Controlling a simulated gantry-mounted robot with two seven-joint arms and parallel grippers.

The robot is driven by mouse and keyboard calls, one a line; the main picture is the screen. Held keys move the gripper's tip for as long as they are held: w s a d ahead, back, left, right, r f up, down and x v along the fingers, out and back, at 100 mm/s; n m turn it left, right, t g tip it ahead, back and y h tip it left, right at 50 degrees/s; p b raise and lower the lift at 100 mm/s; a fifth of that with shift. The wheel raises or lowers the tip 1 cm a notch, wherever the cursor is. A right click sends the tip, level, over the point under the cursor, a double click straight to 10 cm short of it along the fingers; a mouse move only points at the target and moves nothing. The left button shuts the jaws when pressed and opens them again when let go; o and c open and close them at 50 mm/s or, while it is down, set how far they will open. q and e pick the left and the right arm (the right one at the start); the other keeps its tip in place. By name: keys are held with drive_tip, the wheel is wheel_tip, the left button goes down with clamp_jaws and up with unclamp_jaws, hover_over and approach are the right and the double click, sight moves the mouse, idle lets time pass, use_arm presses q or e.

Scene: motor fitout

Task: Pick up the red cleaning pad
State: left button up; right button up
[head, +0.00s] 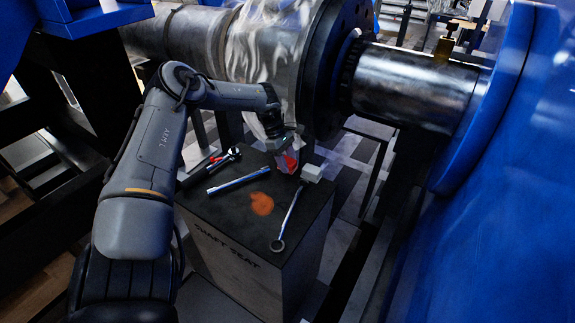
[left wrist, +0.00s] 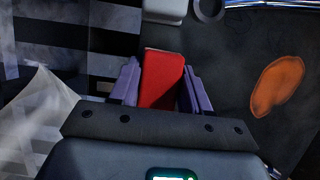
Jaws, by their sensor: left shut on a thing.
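The red cleaning pad (left wrist: 162,80) shows in the left wrist view between the two purple fingers of my left gripper (left wrist: 160,88). In the head view the red pad (head: 291,162) shows at the tip of my left gripper (head: 287,160), over the back edge of the dark-topped box (head: 232,218). My left gripper is shut on the pad. I cannot tell whether the pad still touches the box top. My right gripper is not in view.
On the box lie a ratchet wrench (head: 208,168), a silver bar tool (head: 238,181), a long wrench (head: 290,215), a small pale block (head: 311,173) and an orange patch (head: 262,203). A metal shaft (head: 415,85) and clear plastic sheeting (head: 262,50) are behind. A blue housing (head: 490,190) bounds the right.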

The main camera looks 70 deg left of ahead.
sight(293, 163)
use_arm(q)
drive_tip(key=shift+r, duration=0.15)
drive_tip(key=shift+r+p, duration=0.5)
drive_tip(key=shift+r, duration=0.1)
wheel_tip(293, 163, up, 3)
drive_tip(key=shift+w+d+r+p, duration=0.1)
drive_tip(key=shift+d+r+p, duration=0.1)
drive_tip(key=shift+p, duration=0.8)
drive_tip(key=w+d+r+p, duration=0.3)
drive_tip(key=w+d+r, duration=0.2)
drive_tip(key=d, duration=0.4)
drive_tip(key=shift+w+d+r, duration=0.3)
drive_tip(key=shift+d+r, duration=0.05)
drive_tip(key=shift+r, duration=0.2)
drive_tip(key=o, duration=0.5)
drive_tip(key=c, duration=0.4)
drive_tip(key=shift+a+f, duration=0.1)
